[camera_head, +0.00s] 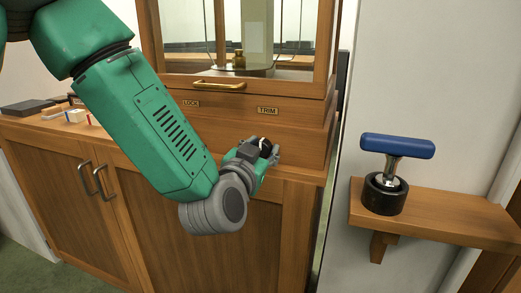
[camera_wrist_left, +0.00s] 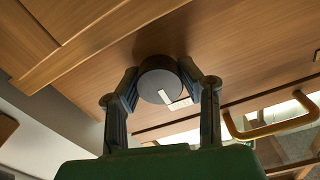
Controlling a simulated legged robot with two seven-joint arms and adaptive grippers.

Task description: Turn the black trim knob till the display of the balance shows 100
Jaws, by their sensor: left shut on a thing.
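The black trim knob (camera_wrist_left: 160,82) sits on the wooden front of the balance case (camera_head: 290,110), with a white mark on its face. In the left wrist view, the two fingers of my left gripper (camera_wrist_left: 162,92) are closed on it from both sides. In the head view, my left gripper (camera_head: 268,150) is at the knob (camera_head: 264,145), below the TRIM label (camera_head: 268,111); the fingers partly cover it. A small brass weight (camera_head: 239,60) stands behind the glass. No display reading is visible. My right gripper is not in view.
A brass handle (camera_head: 219,85) is on the case above the knob; it also shows in the left wrist view (camera_wrist_left: 270,128). A blue-handled stamp-like tool (camera_head: 397,147) stands in a black holder on a wooden shelf (camera_head: 460,222) at right. Small items (camera_head: 76,115) lie at left.

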